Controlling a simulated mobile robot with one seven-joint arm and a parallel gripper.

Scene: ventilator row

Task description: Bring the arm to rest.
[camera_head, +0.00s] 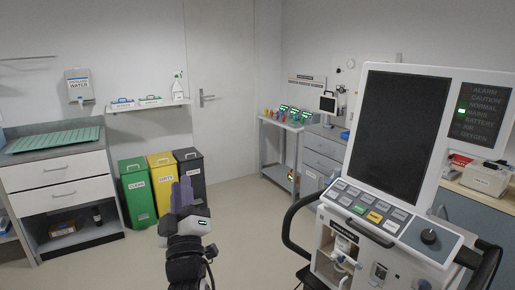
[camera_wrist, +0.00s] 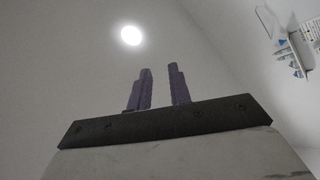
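My gripper (camera_head: 181,190) stands upright low in the middle of the head view, its purple fingers pointing up. In the wrist view my gripper (camera_wrist: 161,72) shows two fingers with a gap between them and nothing in the gap. The wrist view looks up at a plain wall or ceiling with a round bright light (camera_wrist: 131,35). In the head view the fingers overlap the front of the bins in the picture; no contact can be made out.
A ventilator (camera_head: 400,130) with handles fills the right side. A green bin (camera_head: 136,190), a yellow bin (camera_head: 161,172) and a dark bin (camera_head: 191,165) stand by the back wall. A drawer cabinet (camera_head: 60,170) is at left. Floor (camera_head: 245,225) around my gripper is clear.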

